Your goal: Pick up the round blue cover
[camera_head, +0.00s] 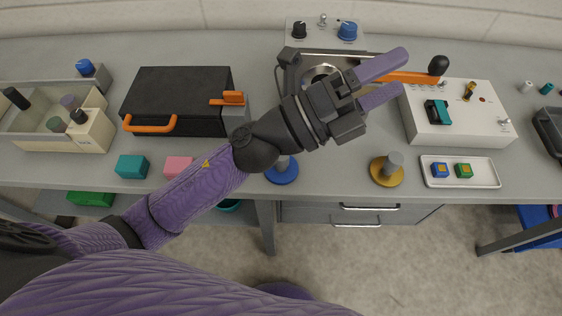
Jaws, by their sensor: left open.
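The round blue cover (283,177) lies on the grey bench near its front edge. It is a flat disc with a grey upright post, and my left arm partly hides it. My left gripper (402,73) is open, beyond the cover and up to its right. Its two purple fingers point right, and an orange lever (414,78) with a black ball end shows between them. I cannot tell whether the fingers touch the lever. My right gripper is not in view.
A similar gold round cover (386,173) stands to the right, beside a white tray (488,183) with two small blocks. A white control box (470,130) is behind. A black case (175,95) and teal (132,167) and pink (178,166) blocks are left.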

